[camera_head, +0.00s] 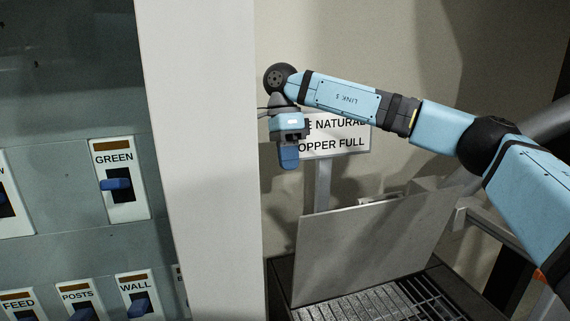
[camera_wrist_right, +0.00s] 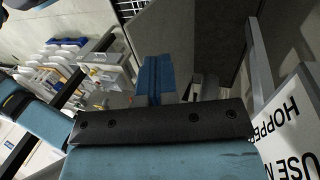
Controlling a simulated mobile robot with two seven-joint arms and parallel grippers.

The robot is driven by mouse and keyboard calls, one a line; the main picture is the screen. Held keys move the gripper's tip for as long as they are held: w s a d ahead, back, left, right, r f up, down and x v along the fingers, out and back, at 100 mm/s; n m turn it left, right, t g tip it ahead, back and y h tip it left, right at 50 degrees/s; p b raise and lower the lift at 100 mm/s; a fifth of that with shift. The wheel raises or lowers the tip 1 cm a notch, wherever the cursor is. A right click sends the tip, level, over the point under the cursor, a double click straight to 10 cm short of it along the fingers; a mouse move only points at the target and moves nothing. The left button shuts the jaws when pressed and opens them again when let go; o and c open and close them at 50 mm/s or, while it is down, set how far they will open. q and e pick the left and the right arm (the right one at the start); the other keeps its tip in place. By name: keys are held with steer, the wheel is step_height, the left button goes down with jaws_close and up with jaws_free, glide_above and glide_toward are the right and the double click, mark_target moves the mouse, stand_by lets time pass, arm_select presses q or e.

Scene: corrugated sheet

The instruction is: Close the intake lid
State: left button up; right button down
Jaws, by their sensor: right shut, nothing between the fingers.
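The intake lid (camera_head: 362,250) is a flat grey metal panel. It stands raised and slightly tilted along the opening of the dark-framed intake, above a metal grate (camera_head: 385,306). My right gripper (camera_head: 289,162) is shut and empty, with its blue fingers pointing down. In the head view it is above and to the left of the lid's upper left corner, apart from it. In the right wrist view the shut blue fingers (camera_wrist_right: 154,80) show with nothing between them, and a grey panel, likely the lid (camera_wrist_right: 213,35), lies beyond. My left gripper is not in view.
A sign (camera_head: 338,140) reading "NATURAL" and "OPPER FULL" stands on a post behind the gripper, partly covered by my right arm. A pale column (camera_head: 200,160) stands left of the intake. A panel of labelled blue switches (camera_head: 120,182) is at the far left.

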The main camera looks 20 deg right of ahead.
mark_target(305, 219)
steer(key=s+f, duration=0.2)
steer(key=s+f+p, duration=0.1)
steer(key=s+f, duration=0.1)
steer(key=f, duration=0.1)
steer(key=s+f+p, duration=0.1)
steer(key=s+f, duration=0.1)
steer(key=shift+a+f, duration=0.25)
steer(key=shift+a, duration=0.1)
steer(key=shift+f, duration=0.1)
steer(key=shift+t, duration=0.7)
steer(key=s+b, duration=0.2)
steer(key=s+f+b, duration=0.1)
steer(key=s, duration=0.1)
steer(key=shift+s+a, duration=0.1)
steer(key=shift+a, duration=0.15)
steer(key=shift+s+r, duration=0.1)
steer(key=shift+s, duration=0.05)
steer(key=shift+r, duration=0.1)
